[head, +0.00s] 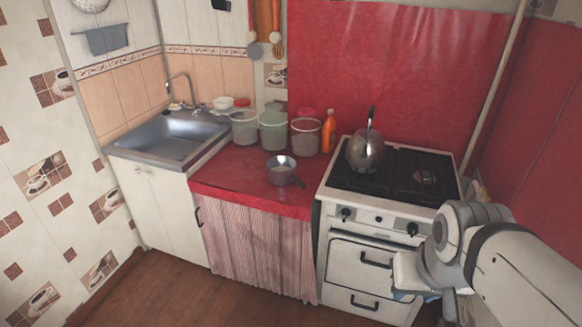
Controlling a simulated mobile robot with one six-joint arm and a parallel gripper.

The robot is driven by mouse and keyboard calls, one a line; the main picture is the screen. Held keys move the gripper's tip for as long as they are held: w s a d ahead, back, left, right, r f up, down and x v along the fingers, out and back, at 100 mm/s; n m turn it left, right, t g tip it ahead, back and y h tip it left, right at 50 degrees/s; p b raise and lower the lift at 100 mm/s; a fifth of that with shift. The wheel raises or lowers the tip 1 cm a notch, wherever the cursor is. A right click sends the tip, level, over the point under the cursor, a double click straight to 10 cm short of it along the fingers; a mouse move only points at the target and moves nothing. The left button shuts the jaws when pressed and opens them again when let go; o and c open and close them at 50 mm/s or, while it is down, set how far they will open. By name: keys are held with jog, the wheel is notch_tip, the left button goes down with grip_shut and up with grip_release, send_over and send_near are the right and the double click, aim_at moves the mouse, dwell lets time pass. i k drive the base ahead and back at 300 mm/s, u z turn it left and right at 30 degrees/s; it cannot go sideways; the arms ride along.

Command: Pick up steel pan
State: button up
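The steel pan (281,165) is small and round, with a dark handle pointing toward the front right. It stands upright on the red oilcloth counter (228,174), near the counter's right side, just left of the stove. My gripper (405,275) is at the lower right, in front of the stove, well to the right of the pan and lower than it. Its fingers are small and partly hidden by my arm, so I cannot tell whether it is open or shut.
Several jars (273,131) and an orange bottle (328,132) stand behind the pan. A steel kettle (365,150) sits on the white stove (385,224). A sink (172,137) is at the left. The counter left of the pan is clear. Wooden floor (170,290) lies open in front.

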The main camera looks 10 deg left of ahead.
aim_at(281, 170)
jog(key=u, duration=2.05)
jog(key=i, duration=2.8)
jog(key=z, duration=2.55)
jog(key=i, duration=0.5)
jog(key=u, duration=0.05)
